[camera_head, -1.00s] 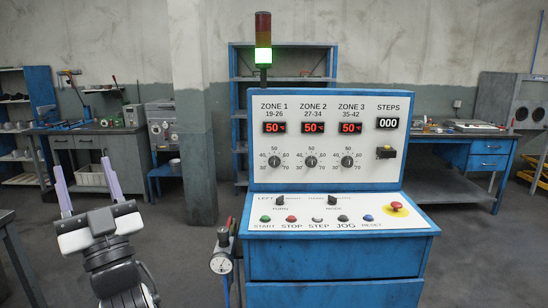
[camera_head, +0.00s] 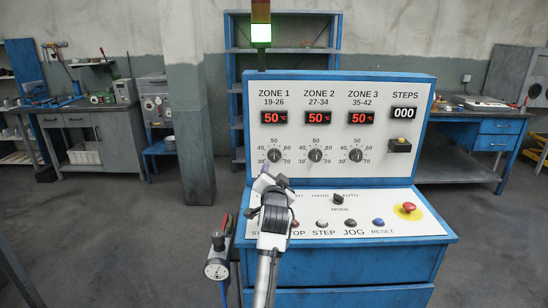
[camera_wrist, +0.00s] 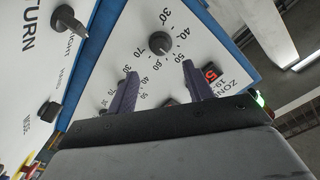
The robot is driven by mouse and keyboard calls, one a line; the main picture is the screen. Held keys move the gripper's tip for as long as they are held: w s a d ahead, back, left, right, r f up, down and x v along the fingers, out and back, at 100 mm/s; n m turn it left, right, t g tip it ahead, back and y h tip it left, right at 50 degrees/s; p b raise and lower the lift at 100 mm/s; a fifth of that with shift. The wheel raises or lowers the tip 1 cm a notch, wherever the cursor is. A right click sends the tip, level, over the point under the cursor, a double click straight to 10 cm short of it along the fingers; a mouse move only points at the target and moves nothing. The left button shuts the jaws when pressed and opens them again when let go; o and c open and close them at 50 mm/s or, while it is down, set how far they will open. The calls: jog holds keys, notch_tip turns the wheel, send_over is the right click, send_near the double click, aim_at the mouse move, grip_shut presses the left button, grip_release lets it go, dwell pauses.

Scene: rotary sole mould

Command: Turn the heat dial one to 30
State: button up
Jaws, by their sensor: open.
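The zone 1 heat dial (camera_head: 275,156) is a dark round knob on the white upright panel, with a scale from 30 to 70. Its pointer seems to be up near 50, and the red zone 1 display (camera_head: 275,118) reads 50. My gripper (camera_head: 265,180) is in front of the console, below and a little left of the dial. The wrist view shows the zone 1 dial (camera_wrist: 160,43) ahead, just beyond the gap between the two purple fingers (camera_wrist: 158,72). The fingers are apart and empty, not visibly touching the dial.
The zone 2 (camera_head: 315,156) and zone 3 (camera_head: 356,156) dials sit to the right, both displays at 50. Below, the sloping desk carries a mode switch (camera_head: 338,199), several buttons and a red emergency stop (camera_head: 409,207). My arm hides part of it. A gauge (camera_head: 216,269) hangs at the left.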

aim_at(274, 159)
jog(key=w+p, duration=0.3)
jog(key=w, duration=0.7)
jog(key=shift+w, duration=0.2)
jog(key=c, duration=1)
